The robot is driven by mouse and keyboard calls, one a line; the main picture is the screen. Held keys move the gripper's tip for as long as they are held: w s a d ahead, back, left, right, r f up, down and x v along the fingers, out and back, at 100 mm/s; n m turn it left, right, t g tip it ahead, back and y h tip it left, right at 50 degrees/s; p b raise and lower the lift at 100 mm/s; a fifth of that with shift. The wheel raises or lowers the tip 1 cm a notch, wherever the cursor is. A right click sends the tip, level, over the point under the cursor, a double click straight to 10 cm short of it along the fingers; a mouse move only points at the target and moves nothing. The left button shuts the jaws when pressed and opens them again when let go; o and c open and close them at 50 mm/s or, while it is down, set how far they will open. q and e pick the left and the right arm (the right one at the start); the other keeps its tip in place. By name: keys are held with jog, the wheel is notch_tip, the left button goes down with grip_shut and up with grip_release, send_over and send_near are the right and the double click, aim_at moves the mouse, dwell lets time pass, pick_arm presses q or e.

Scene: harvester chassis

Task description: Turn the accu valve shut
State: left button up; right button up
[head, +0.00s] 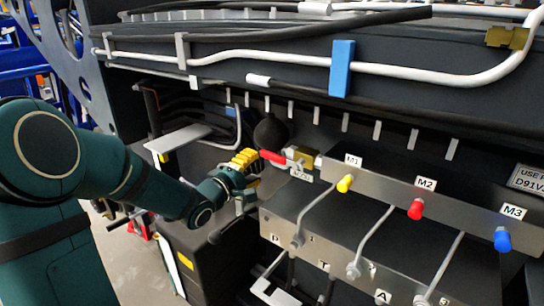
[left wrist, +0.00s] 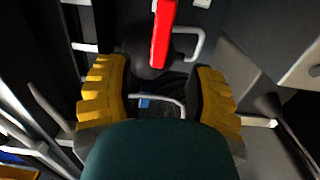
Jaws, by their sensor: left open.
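The accu valve has a red lever handle (head: 272,158) and a brass-coloured body (head: 300,157), with a small label below it. In the head view the lever points left from the body, toward my left gripper (head: 245,165). The red lever (left wrist: 162,35) also shows at the top middle of the left wrist view. There my left gripper (left wrist: 160,68) has its two yellow fingers spread wide and nothing held between them. The lever's near end lies about level with the fingertips in the picture, between them. I cannot tell whether any finger touches it. My right gripper is not in view.
A metal manifold block (head: 330,235) with pipes stands right of the valve. Yellow (head: 345,183), red (head: 416,209) and blue (head: 502,240) caps sit on the M1–M3 bar. A black sphere (head: 270,132) sits behind the lever. A grey plate (head: 185,138) juts out at left.

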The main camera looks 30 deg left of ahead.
aim_at(269, 157)
pick_arm(q)
jog(key=w, duration=0.8)
jog(key=shift+d, duration=0.3)
jog(key=shift+s, duration=0.15)
grip_shut()
